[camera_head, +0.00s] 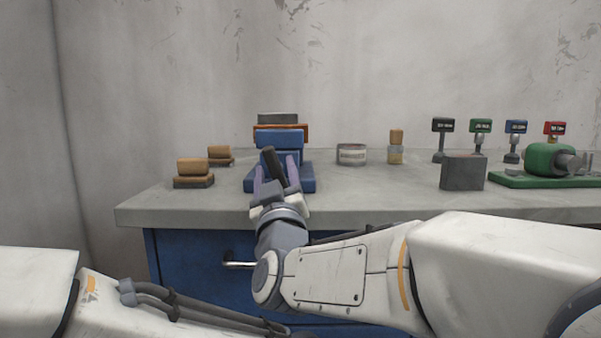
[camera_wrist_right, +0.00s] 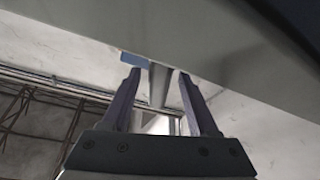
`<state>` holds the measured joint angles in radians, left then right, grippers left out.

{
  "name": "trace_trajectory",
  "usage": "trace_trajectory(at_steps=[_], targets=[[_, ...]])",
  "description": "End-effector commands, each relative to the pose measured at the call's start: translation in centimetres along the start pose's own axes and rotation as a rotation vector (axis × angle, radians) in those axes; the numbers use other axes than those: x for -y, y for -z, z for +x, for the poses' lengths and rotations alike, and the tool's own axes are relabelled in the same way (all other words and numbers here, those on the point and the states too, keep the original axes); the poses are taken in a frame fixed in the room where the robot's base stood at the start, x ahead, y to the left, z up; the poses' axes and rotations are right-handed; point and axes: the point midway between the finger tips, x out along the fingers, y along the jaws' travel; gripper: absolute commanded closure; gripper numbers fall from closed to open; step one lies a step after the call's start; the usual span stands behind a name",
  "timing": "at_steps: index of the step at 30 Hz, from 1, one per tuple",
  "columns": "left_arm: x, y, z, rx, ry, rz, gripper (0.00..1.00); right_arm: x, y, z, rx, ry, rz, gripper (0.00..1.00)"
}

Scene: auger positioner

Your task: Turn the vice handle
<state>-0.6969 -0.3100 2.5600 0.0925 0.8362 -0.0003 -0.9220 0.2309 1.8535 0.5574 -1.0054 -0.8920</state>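The blue vice (camera_head: 308,178) stands on the bench left of centre. Its dark handle (camera_head: 270,160) slants up in front of the vice body. My right gripper (camera_head: 276,174) is at the front of the vice, with one purple finger on each side of the handle. In the right wrist view, my right gripper (camera_wrist_right: 158,72) is open, and a grey bar (camera_wrist_right: 158,86), seemingly the handle, shows between the fingers with a gap on each side. The handle's lower end is hidden by my gripper. My left forearm shows at lower left; its gripper is out of view.
Wooden-topped blocks (camera_head: 193,167) stand left of the vice. Farther right are a grey block (camera_head: 462,172), labelled stands and a green machine (camera_head: 548,160). The bench between is clear.

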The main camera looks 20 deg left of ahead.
Motion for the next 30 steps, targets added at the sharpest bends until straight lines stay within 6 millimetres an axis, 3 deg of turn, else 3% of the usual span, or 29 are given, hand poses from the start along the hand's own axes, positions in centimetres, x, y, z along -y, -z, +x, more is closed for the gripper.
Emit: trace_trajectory(at_steps=[5,12,21,30], targets=[[0.0,0.0,-0.4,0.000,0.000,0.000,0.50,-0.2,0.5,0.2,0.000,-0.001,0.000,0.40],[-0.2,0.2,-3.2,0.000,0.000,0.000,0.50,-1.8,4.6,1.8,-0.002,-0.001,0.002,0.40],[-0.3,0.2,-4.5,0.000,0.000,0.000,0.50,-8.6,6.9,-0.9,-0.002,-0.006,0.001,0.40],[-0.4,0.3,-5.5,0.000,0.000,0.000,0.50,-12.6,8.5,-2.5,0.000,-0.002,0.000,0.40]])
